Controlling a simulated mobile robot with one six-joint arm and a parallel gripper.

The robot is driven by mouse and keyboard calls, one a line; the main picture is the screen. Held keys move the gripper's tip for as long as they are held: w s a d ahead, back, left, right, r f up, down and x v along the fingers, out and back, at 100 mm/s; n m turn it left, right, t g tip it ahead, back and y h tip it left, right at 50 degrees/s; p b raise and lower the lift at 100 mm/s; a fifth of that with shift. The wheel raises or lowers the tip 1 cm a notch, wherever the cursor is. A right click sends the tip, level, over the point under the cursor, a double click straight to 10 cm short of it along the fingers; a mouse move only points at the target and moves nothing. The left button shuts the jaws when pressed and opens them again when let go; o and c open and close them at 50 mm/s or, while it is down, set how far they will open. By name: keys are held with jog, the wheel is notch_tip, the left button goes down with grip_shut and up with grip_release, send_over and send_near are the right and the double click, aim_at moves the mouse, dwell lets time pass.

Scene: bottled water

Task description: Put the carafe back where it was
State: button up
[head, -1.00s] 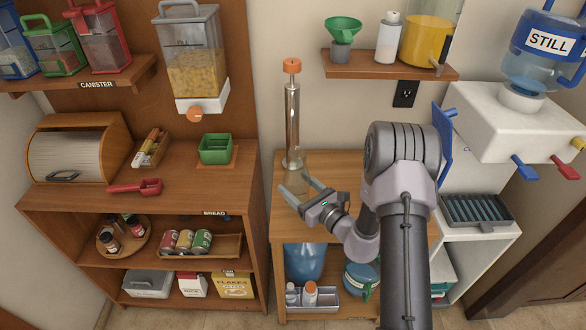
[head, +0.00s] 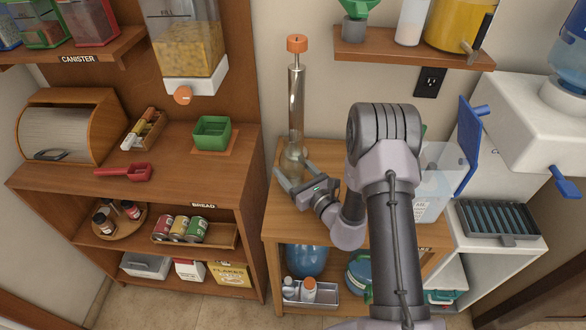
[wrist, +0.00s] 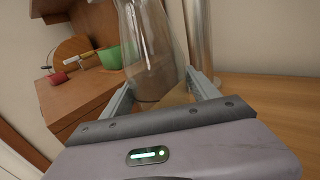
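The clear glass carafe (wrist: 152,45) stands close in front of my gripper in the wrist view. In the head view its faint body (head: 293,164) shows at the back of the light wooden stand, by the foot of a tall clear tube. My gripper (head: 292,168) points at it, with its fingers spread wide. In the wrist view the two fingers (wrist: 160,88) lie to either side of the carafe's lower body. I cannot tell whether they touch the glass. The carafe's base is partly hidden by my gripper.
The tall tube (head: 297,105) with an orange cap rises directly behind the carafe. A shelf (head: 400,49) hangs above right. A white water dispenser (head: 520,115) with a blue lever stands at right. A wooden cabinet (head: 80,180) stands at left with a green box (head: 212,133).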

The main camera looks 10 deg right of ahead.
jog(key=o, duration=0.3)
